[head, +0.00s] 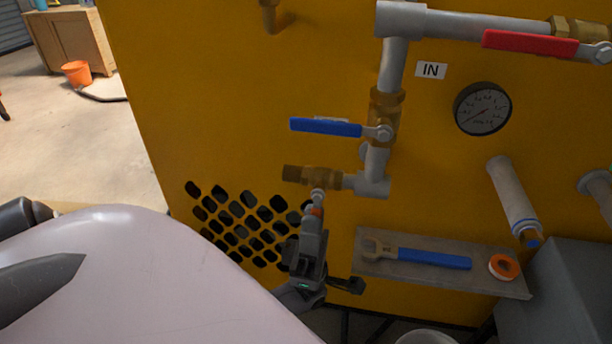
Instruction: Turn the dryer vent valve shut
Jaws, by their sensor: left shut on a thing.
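A small brass valve (322,177) sits on the open end of a short branch at the foot of the grey pipe. Its lever (317,197) hangs downward, across the line of the branch. My left gripper (315,214) is just below this valve and is shut on the lever, hiding most of it; a bit of orange shows between the fingers. No label on this valve is visible. Above it, a brass valve with a blue lever (327,127) sits on the upright pipe, its lever pointing left. My right gripper is not in view.
A red lever (530,42) and a gauge (483,108) are at upper right. A shelf (375,266) right of my gripper holds a blue-handled wrench (432,259) and a tape roll (504,267). A vent grille (236,222) is to the left. Open floor lies far left.

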